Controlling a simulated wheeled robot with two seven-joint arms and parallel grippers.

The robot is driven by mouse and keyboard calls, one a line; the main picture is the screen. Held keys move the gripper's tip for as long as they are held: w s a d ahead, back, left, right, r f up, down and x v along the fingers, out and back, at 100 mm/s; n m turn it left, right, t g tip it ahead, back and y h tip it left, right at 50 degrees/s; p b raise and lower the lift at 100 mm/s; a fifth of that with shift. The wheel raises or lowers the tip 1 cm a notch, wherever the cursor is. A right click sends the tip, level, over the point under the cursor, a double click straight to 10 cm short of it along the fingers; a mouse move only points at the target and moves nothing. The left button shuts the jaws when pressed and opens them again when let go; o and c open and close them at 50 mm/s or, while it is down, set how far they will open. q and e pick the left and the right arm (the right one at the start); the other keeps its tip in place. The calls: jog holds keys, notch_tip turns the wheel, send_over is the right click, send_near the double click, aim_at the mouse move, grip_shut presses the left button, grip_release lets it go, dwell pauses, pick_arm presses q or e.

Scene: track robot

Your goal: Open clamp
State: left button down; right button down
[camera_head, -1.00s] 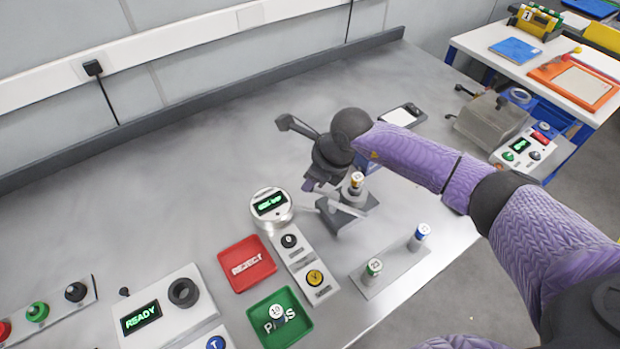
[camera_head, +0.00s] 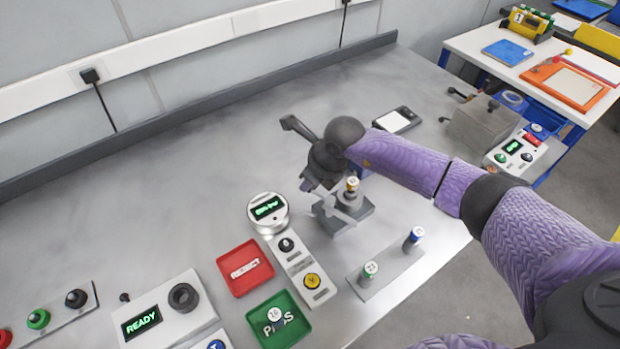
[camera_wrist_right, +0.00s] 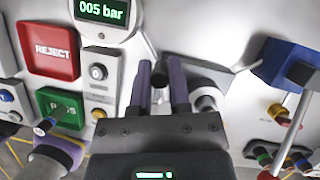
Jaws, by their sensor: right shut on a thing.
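The clamp (camera_head: 359,214) is a grey fixture with pale lever parts, near the front edge of the bench. A grey part with a yellow top (camera_head: 352,186) stands upright in it. My right gripper (camera_head: 307,184) is at the clamp's left side, with my wrist hiding much of it. In the right wrist view, the fingers of my right gripper (camera_wrist_right: 161,84) are close together around a dark knob-like end (camera_wrist_right: 160,78), seemingly the clamp's handle. The exact contact is hard to see. My left gripper is not in view.
A round gauge (camera_head: 267,209) reading "005 bar" in the wrist view stands left of the clamp. A button panel (camera_head: 300,270), red tray (camera_head: 231,277) and green tray (camera_head: 297,333) are nearby. A rack (camera_head: 384,277) holds two cylinders at the front. The back left bench is clear.

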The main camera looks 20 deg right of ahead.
aim_at(326, 197)
jog(key=c, duration=0.6)
grip_release()
jog(key=p+v, duration=0.2)
jog(key=v, duration=0.8)
jog(key=shift+d+p, duration=0.1)
jog(key=shift+p, duration=0.2)
jog(key=shift+f, duration=0.1)
